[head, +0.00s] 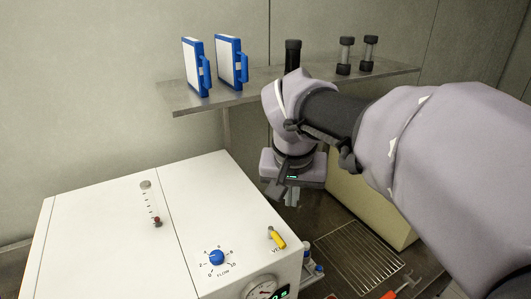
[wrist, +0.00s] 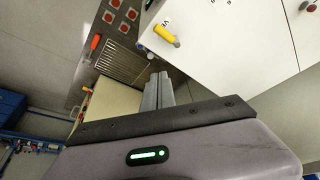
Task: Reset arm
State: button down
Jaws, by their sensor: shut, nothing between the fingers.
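My gripper (head: 292,197) hangs fingers-down in the head view, just right of the white cabinet's back right corner and below the shelf. Its two fingers are together with nothing between them; they also show in the wrist view (wrist: 158,92). My arm reaches in from the right and hides part of the shelf and of the cream box behind it.
The white cabinet (head: 110,235) has a blue flow knob (head: 216,257), a yellow lever (head: 277,238) and a gauge (head: 262,288). A metal shelf (head: 255,95) bears two blue-framed panels (head: 229,62) and dark-capped cylinders (head: 345,55). A wire rack (head: 355,255) lies right, near a cream box (head: 365,205).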

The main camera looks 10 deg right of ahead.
jog(key=s+f+t+y+b, duration=0.1)
jog(key=s+f+b, duration=0.8)
jog(key=f, duration=0.3)
jog(key=s+f+m+t+y+b, duration=0.1)
jog(key=s+f+y+b, duration=0.1)
jog(key=s+f+b, duration=0.8)
notch_tip(320, 180, down, 3)
jog(key=shift+s+a+r+b, duration=0.15)
jog(key=shift+s+a+b, duration=0.05)
jog(key=shift+a+b, duration=0.3)
